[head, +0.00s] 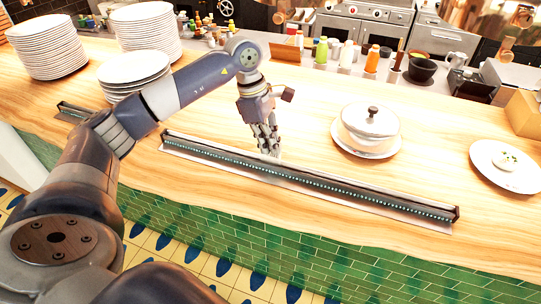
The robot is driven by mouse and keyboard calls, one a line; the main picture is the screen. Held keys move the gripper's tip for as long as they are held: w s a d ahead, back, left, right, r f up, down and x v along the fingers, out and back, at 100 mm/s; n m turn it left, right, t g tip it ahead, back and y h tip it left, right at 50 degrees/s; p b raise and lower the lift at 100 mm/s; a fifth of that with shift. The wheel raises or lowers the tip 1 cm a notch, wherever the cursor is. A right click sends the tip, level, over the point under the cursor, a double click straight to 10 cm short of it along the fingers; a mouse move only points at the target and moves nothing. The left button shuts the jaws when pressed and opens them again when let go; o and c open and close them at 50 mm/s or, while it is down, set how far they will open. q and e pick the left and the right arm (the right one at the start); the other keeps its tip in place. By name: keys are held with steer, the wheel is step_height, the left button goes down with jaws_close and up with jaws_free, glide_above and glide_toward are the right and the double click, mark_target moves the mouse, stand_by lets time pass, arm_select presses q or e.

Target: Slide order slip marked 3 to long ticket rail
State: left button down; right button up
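The long ticket rail (330,188) is a dark bar with a pale lower edge, lying at a slant along the front of the wooden counter. My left gripper (270,150) points down just behind the rail, left of its middle, with its fingertips close to the rail's back edge. Its fingers look close together, but I cannot tell whether they are open or shut. A small pale patch shows at the fingertips; I cannot tell whether it is an order slip. No slip marked 3 can be made out. My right gripper is not in view.
A lidded white pot (369,128) stands on a plate behind the rail. A white plate (506,166) with food lies at the right. Plate stacks (47,47) stand at the back left. A shorter dark rail (72,112) lies partly behind my arm. Bottles (372,59) line the back.

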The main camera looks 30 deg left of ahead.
arm_select(q)
steer(key=shift+d, duration=0.15)
steer(key=shift+w+d, duration=0.3)
steer(key=shift+d, duration=0.8)
steer(key=shift+w+d, duration=0.25)
steer(key=shift+d, duration=0.85)
steer(key=shift+w+d, duration=0.3)
steer(key=shift+d, duration=0.8)
steer(key=shift+d, duration=0.1)
steer(key=shift+w+d, duration=0.25)
steer(key=shift+d, duration=0.85)
steer(key=shift+w+d, duration=0.25)
steer(key=shift+d, duration=0.85)
steer(key=shift+w+d, duration=0.15)
steer(key=shift+d, duration=0.4)
steer(key=shift+w+d, duration=0.15)
steer(key=shift+d, duration=0.4)
steer(key=shift+w+d+b, duration=0.25)
steer(key=shift+d+b, duration=0.05)
steer(key=shift+d, duration=0.75)
steer(key=shift+w+d+b, duration=0.1)
steer(key=shift+w+d, duration=0.1)
steer(key=shift+d, duration=0.6)
steer(key=shift+w+d+b, duration=0.15)
steer(key=shift+d, duration=0.6)
steer(key=shift+w+d+b, duration=0.1)
steer(key=shift+w+d, duration=0.1)
steer(key=shift+d, duration=0.6)
